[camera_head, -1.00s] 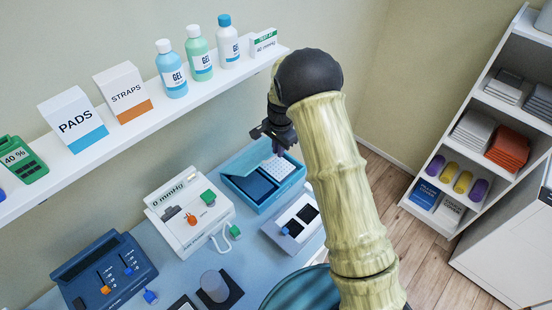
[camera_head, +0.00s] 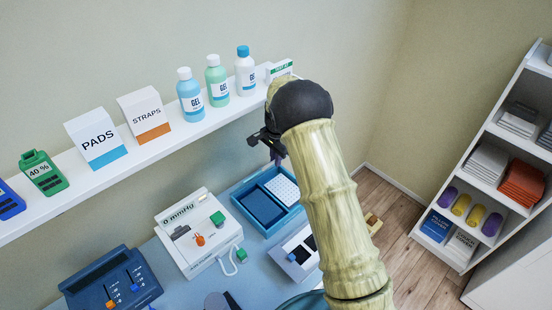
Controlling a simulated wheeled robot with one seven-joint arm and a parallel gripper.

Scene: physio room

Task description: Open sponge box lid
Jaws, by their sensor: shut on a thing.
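The sponge box (camera_head: 292,214) is an open blue box on the table below my gripper. It shows a dark blue part on the left and a white dotted part on the right. My gripper (camera_head: 272,152) is above its back edge, partly hidden by my own arm. I cannot tell whether this piece belongs to the lid. The lid is not clearly visible and does not cover the inside of the box.
A blue console (camera_head: 112,285) is farther left. A wall shelf (camera_head: 150,142) with bottles and cartons runs behind. A storage rack (camera_head: 490,150) stands at right.

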